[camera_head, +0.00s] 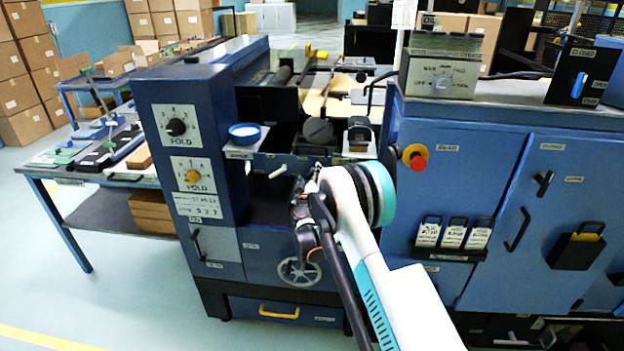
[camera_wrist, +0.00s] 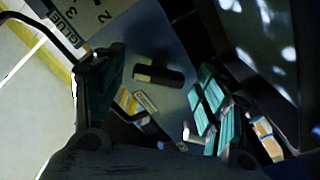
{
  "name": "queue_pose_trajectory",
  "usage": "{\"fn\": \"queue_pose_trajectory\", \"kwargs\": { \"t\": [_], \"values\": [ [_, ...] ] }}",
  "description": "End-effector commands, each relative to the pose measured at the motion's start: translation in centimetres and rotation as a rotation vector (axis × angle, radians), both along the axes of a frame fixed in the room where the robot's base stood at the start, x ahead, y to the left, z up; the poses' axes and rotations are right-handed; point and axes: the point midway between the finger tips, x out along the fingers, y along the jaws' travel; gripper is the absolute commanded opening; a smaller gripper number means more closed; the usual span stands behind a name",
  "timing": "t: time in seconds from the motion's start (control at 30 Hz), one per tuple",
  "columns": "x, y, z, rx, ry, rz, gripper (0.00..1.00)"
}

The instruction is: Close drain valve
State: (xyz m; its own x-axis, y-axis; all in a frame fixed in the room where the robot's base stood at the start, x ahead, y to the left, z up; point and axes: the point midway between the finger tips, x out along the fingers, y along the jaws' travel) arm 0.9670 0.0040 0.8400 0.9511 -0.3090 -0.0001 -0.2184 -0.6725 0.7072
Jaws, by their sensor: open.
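No part is readably marked as the drain valve in either view. In the wrist view, a short dark bar (camera_wrist: 158,75) lies on a blue panel between my fingers, beside a small yellow-and-white label (camera_wrist: 130,102); I cannot tell whether it is the valve handle. My gripper (camera_wrist: 161,62) is open, with nothing seen between its fingers and the bar apart from them. In the head view my gripper (camera_head: 304,222) is in front of the blue machine, above a grey handwheel (camera_head: 300,271). A small white-handled lever (camera_head: 278,171) is left of it. My arm hides part of the machine's front.
The left machine column has a black knob (camera_head: 176,127), a yellow knob (camera_head: 193,176) and a dark door handle (camera_head: 196,243). A red button (camera_head: 418,162) sticks out right of my arm. A blue cabinet (camera_head: 480,200) stands at right. Floor (camera_head: 130,300) is clear at front left.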

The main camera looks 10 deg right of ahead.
Motion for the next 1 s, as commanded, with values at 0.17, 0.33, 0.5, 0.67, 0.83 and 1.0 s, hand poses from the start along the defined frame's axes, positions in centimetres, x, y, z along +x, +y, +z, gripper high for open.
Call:
{"fn": "queue_pose_trajectory", "kwargs": {
  "t": [0.17, 0.33, 0.5, 0.67, 0.83, 1.0],
  "values": [
    [1.17, -0.39, -0.01, 0.0, 0.0, 0.0, 0.67],
    [1.37, -0.46, 0.07, 0.0, 0.0, 0.0, 0.67],
    [1.36, -0.46, 0.07, 0.0, 0.0, 0.0, 0.6],
    [1.35, -0.45, 0.06, 0.0, 0.0, 0.0, 0.24],
    [1.35, -0.45, 0.06, -0.001, 0.0, 0.0, 0.22],
    [1.35, -0.44, 0.06, -0.022, 0.007, 0.0, 0.22]
  ]
}}
